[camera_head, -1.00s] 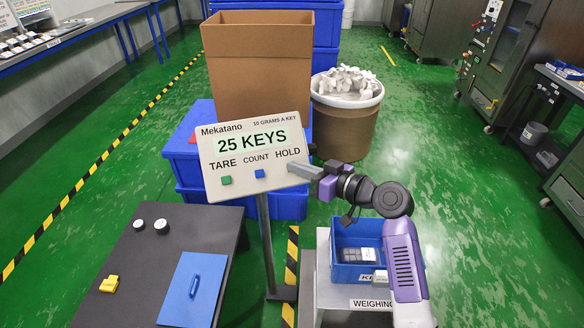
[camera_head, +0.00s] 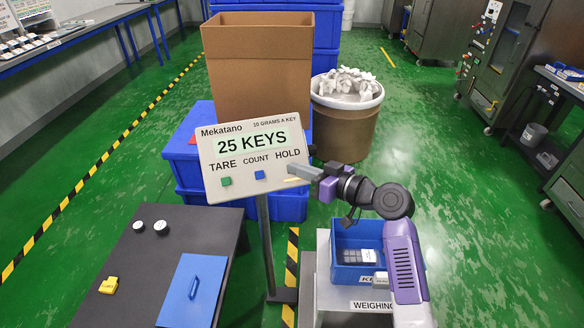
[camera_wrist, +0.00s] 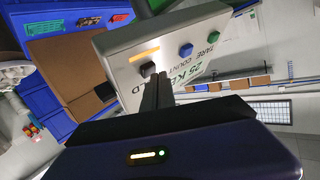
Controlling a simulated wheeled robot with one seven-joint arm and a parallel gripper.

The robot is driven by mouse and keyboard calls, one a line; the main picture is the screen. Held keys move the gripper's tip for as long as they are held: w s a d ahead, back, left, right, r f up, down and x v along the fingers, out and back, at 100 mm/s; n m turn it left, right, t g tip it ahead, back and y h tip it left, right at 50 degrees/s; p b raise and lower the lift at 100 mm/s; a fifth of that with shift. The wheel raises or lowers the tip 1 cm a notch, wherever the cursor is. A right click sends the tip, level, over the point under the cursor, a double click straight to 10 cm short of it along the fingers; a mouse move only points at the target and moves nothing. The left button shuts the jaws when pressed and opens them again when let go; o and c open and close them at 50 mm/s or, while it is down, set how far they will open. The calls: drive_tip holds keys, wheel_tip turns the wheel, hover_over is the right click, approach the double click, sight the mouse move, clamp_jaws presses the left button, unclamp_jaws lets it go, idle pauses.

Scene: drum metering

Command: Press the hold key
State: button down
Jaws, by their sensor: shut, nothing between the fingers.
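The scale's display panel (camera_head: 238,187) is beige, tilted on a post, and reads 25 KEYS. Under TARE is a green key (camera_head: 226,181), and under COUNT a blue key (camera_head: 259,174). In the wrist view the dark hold key (camera_wrist: 147,69) shows just beyond my gripper's fingertips (camera_wrist: 157,80), beside a lit amber bar (camera_wrist: 144,55). My gripper is shut and empty, with its tips at the hold key. I cannot tell whether they touch it.
A blue bin (camera_head: 358,239) stands on the weighing stand at the lower right. Behind the panel are a tall cardboard box (camera_head: 258,70) and a brown drum (camera_head: 345,130) with white pieces on top. A dark table (camera_head: 150,260) with a blue lid (camera_head: 193,290) is at the lower left.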

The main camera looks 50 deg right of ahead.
drive_tip(key=shift+s+a+r, duration=0.2)
drive_tip(key=shift+s+r, duration=0.1)
drive_tip(key=shift+r, duration=0.05)
drive_tip(key=shift+s+a+r+p, duration=0.5)
drive_tip(key=shift+s+r+p, duration=0.25)
drive_tip(key=shift+r, duration=0.15)
drive_tip(key=shift+s+a+r+p, duration=0.45)
drive_tip(key=shift+s+r+p, duration=0.3)
drive_tip(key=shift+r, duration=0.15)
drive_tip(key=d+r+m+h, duration=0.2)
drive_tip(key=d+m+h, duration=0.1)
drive_tip(key=d+h, duration=0.1)
drive_tip(key=s+a+f+n+y, duration=0.1)
drive_tip(key=s+a+f+n, duration=0.1)
drive_tip(key=s+a, duration=1.1)
drive_tip(key=s+a+f+n+g+y, duration=0.1)
drive_tip(key=s+a+f, duration=0.3)
drive_tip(key=s+a, duration=0.9)
drive_tip(key=s+n+y, duration=0.1)
drive_tip(key=s, duration=0.2)
drive_tip(key=shift+s+n, duration=0.25)
drive_tip(key=shift+n, duration=0.05)
